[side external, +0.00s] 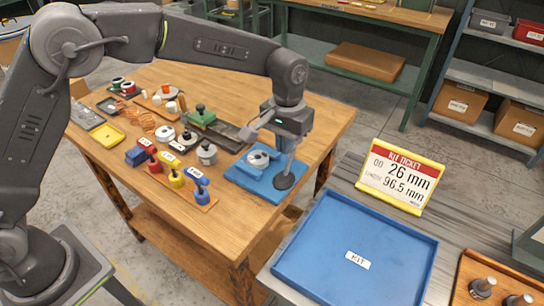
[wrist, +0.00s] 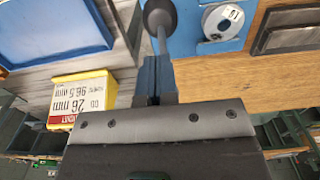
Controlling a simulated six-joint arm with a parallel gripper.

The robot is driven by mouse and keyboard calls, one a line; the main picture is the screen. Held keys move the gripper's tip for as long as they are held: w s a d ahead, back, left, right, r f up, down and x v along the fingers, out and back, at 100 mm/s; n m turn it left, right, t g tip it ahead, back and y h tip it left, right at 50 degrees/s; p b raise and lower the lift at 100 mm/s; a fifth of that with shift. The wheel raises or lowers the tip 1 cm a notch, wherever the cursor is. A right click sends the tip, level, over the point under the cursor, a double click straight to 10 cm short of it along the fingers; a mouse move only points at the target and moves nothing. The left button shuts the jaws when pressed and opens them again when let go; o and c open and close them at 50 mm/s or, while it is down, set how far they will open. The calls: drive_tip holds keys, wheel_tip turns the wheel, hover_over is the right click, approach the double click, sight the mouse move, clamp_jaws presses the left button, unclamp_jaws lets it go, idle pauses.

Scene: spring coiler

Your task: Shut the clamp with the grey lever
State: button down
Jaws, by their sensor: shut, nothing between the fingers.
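The coiler is a blue base (side external: 240,180) at the table's right front corner, with a round pale disc (side external: 258,158) on it. The disc also shows at the top right of the wrist view (wrist: 222,22). The grey lever (side external: 284,181) ends in a dark round knob, low at the right side of the base. In the wrist view the knob (wrist: 160,16) and thin rod lie just beyond my fingertips. My gripper (side external: 289,150) is shut and empty, pointing down above the knob. Whether it touches the lever, and how the clamp stands, I cannot tell.
A blue kit tray (side external: 310,279) and a yellow-framed kit ticket (side external: 401,176) stand on the grey bench at right. Red, yellow and blue tools (side external: 176,178), spools and a dark tray (side external: 228,134) crowd the wooden table left of and behind the coiler.

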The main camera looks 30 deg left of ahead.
wheel_tip(320, 180, up, 8)
drive_tip(key=shift+s+f, duration=0.2)
drive_tip(key=shift+s, duration=0.15)
idle(0.5)
idle(0.6)
drive_tip(key=s+a+r+t, duration=0.2)
drive_tip(key=s+a+r, duration=0.2)
drive_tip(key=s+a, duration=0.4)
drive_tip(key=s+a+r+t, duration=0.2)
drive_tip(key=s+a+r, duration=0.4)
drive_tip(key=s, duration=0.4)
drive_tip(key=s+a+f+t, duration=0.1)
drive_tip(key=s+a+f, duration=0.2)
drive_tip(key=s+f, duration=0.2)
drive_tip(key=s, duration=0.3)
drive_tip(key=shift+s+a+f+t, duration=0.15)
drive_tip(key=shift+s+a+t, duration=0.05)
drive_tip(key=shift+a+t, duration=0.1)
